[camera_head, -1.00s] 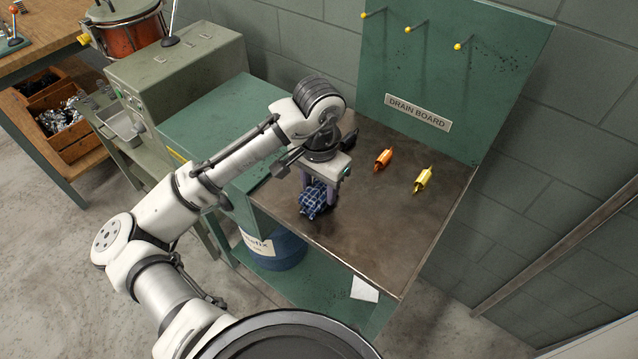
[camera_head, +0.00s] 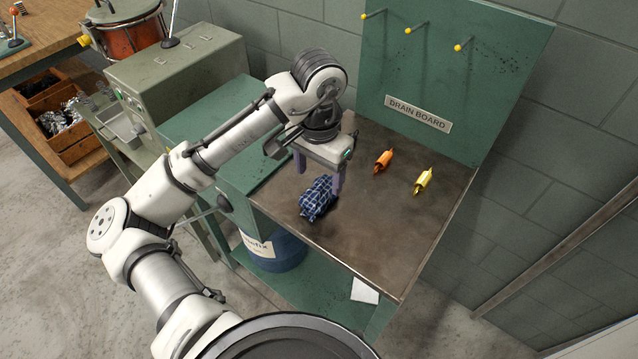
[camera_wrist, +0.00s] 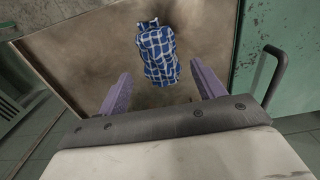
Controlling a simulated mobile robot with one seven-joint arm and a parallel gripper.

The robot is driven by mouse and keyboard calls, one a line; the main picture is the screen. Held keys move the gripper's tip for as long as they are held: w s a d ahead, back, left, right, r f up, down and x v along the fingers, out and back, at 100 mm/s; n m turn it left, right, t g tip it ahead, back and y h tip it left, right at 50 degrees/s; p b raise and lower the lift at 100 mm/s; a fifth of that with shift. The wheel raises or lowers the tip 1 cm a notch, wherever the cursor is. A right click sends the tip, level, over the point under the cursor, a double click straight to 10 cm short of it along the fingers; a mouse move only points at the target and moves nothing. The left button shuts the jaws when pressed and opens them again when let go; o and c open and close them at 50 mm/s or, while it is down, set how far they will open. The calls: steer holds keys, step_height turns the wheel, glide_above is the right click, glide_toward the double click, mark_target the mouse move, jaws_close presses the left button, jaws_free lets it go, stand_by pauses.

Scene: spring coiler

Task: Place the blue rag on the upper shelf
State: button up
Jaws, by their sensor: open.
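The blue rag (camera_head: 317,198) has a white grid pattern and lies bunched on the brown metal worktop (camera_head: 390,232), near its front left edge. In the wrist view the rag (camera_wrist: 158,52) lies beyond the fingertips, roughly between their lines. My gripper (camera_head: 319,184) is open and empty, with purple fingers. It stands just above and behind the rag in the head view; I see no contact. In the wrist view its two fingers (camera_wrist: 162,84) are spread wide. I cannot tell for sure which surface is the upper shelf.
An orange spool-like piece (camera_head: 383,161) and a yellow one (camera_head: 423,181) lie on the worktop to the right. A green back panel (camera_head: 470,80) with pegs rises behind. Below are a lower green shelf (camera_head: 325,290), a blue drum (camera_head: 275,252) and a white paper (camera_head: 364,290).

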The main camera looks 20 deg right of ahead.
mark_target(320, 187)
step_height(320, 187, up, 7)
steer(key=shift+r, duration=0.2)
